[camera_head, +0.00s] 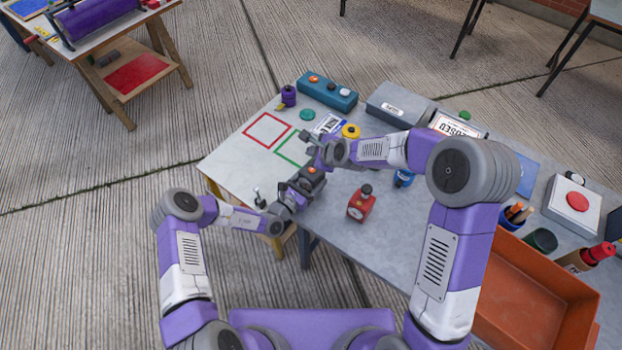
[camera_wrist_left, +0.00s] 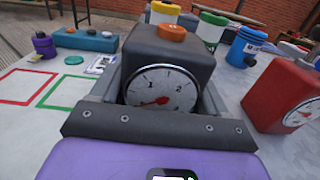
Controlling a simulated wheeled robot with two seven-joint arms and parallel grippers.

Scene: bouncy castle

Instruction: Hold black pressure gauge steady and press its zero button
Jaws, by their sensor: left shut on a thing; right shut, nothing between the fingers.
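The black pressure gauge (camera_head: 316,181) is a dark block with an orange button (camera_head: 311,169) on top. In the left wrist view the gauge (camera_wrist_left: 160,55) shows its round white dial with a red needle towards me, and its orange button (camera_wrist_left: 172,32) is uncovered. My left gripper (camera_head: 298,190) is shut on the gauge, one finger along each side. My right gripper (camera_head: 306,138) is shut and empty, close to the gauge on its far side in the head view. It does not clearly show in the left wrist view, and its fingertips are small and partly unclear.
A red gauge (camera_head: 360,205) stands to the right of the black one. Red (camera_head: 267,130) and green (camera_head: 290,148) outlined squares lie on the table's left part. A yellow-topped item (camera_head: 350,131), a teal box (camera_head: 327,92) and an orange bin (camera_head: 540,290) are also around.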

